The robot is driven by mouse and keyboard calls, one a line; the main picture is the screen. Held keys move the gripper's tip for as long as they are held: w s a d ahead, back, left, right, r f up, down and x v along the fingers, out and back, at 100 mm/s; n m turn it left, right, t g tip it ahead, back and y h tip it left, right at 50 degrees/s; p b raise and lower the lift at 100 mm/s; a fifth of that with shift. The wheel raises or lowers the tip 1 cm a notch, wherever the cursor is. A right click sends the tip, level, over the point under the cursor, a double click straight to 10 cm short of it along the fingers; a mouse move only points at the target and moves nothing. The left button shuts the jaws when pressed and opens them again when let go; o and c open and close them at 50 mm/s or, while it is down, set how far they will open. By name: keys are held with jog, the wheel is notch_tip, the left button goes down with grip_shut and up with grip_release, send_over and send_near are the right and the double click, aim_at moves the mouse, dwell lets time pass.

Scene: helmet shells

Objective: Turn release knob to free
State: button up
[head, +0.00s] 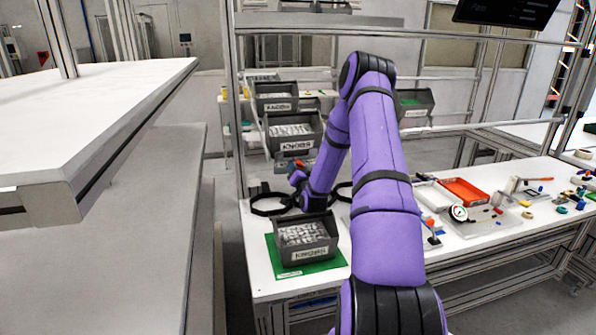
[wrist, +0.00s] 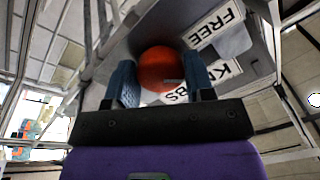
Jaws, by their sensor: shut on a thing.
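A round red-orange knob (wrist: 160,62) sits between the two blue fingers of my gripper (wrist: 161,72) in the wrist view. The fingers are shut on it, one at each side. A white label reading FREE (wrist: 215,26) is just beyond the knob at upper right. A second label (wrist: 228,66), partly hidden by a finger, appears to read KNOBS. In the head view a small red spot (head: 298,165) shows by the end of my arm, close to the rack. The knob's turn angle cannot be told.
A dark bin marked KNOBS (head: 290,131) is on the rack behind. Another dark bin (head: 305,255) stands on a green mat (head: 286,272) at the bench front. A red tray (head: 463,191) and a dial gauge (head: 459,213) are to the right. A white table (head: 90,105) is at left.

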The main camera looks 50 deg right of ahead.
jog(key=shift+f, duration=0.1)
dwell(0.3)
jog(key=o, duration=0.9)
notch_tip(320, 180, up, 4)
jog(key=shift+s+f, duration=0.1)
jog(key=shift+s, duration=0.05)
jog(key=s+a, duration=0.2)
jog(key=s, duration=0.2)
jog(key=s+a+r, duration=0.1)
jog(key=s+a, duration=0.2)
jog(key=s, duration=0.2)
jog(key=s+a, duration=0.3)
jog(key=s, duration=0.1)
jog(key=shift+s+a+r, duration=0.15)
jog(key=shift+s+a, duration=0.05)
